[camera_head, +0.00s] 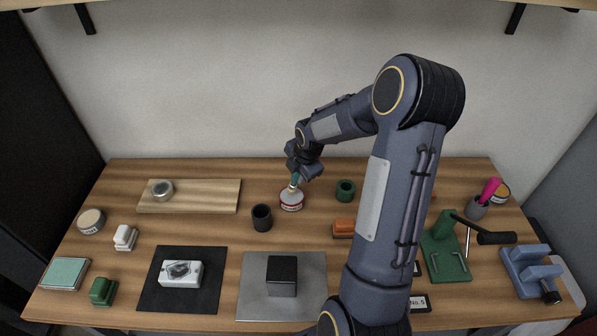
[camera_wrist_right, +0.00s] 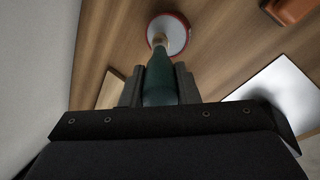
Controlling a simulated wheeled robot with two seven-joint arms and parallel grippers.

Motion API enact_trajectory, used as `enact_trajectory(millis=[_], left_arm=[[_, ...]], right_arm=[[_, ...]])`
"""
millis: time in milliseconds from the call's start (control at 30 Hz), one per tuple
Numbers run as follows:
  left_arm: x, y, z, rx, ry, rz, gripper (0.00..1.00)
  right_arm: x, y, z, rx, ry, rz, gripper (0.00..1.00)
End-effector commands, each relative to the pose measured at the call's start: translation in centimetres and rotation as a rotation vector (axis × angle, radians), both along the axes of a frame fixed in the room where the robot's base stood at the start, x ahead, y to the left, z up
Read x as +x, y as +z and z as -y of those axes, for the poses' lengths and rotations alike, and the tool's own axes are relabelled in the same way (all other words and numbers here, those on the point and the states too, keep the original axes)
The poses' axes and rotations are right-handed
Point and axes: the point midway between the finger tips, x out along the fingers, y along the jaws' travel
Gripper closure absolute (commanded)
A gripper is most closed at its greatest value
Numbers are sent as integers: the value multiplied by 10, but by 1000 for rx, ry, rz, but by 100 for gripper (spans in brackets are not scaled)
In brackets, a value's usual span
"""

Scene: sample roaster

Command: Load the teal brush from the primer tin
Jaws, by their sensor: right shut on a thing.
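My right gripper (camera_head: 297,172) is shut on the teal brush (camera_head: 294,181), which points down. In the wrist view the brush's dark teal handle (camera_wrist_right: 160,82) stands between the two fingers. The primer tin (camera_head: 291,202), white with a red label band, stands on the table directly below the gripper. The tin also shows in the wrist view (camera_wrist_right: 178,35), with the brush's lower end over its opening. The bristles are hidden, so I cannot tell how deep they reach. My left gripper is not in view.
A dark cup (camera_head: 262,218) stands left of the tin and a green ring-shaped holder (camera_head: 345,190) to its right. A wooden board (camera_head: 215,197) lies further left. A grey plate (camera_head: 255,305) with a dark block (camera_head: 282,276) is in front. My right arm hides part of the table's right half.

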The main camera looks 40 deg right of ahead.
Motion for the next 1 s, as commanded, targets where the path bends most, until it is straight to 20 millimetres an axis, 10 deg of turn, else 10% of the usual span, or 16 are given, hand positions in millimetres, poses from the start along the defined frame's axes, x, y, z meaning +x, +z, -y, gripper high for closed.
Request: enact_trajectory(millis=[1000], left_arm=[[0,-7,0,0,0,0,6]], right_arm=[[0,-9,0,0,0,0,95]])
